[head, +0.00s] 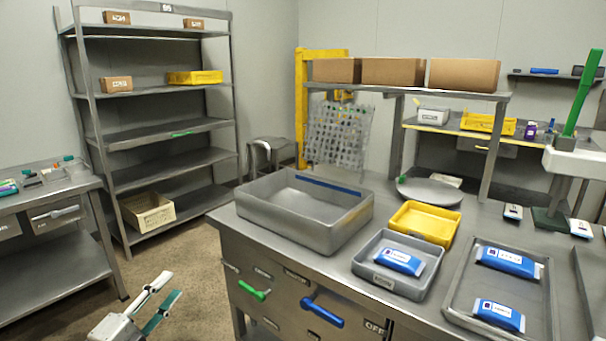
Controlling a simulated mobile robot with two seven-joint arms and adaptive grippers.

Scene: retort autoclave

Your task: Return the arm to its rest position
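My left gripper (168,284) is low at the bottom left of the head view, above the speckled floor and left of the steel workbench (300,250). Its pale finger and teal finger stand apart with an empty gap between them, so it is open. It touches nothing that I can see. Most of the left arm is outside the picture. My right gripper is not in view.
The workbench carries a large grey tub (290,225), a yellow tray (420,208), and a grey tray (440,258) and a wider tray (462,270) with blue pouches. A shelf rack (160,135) and side table (60,265) stand left. Floor between is clear.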

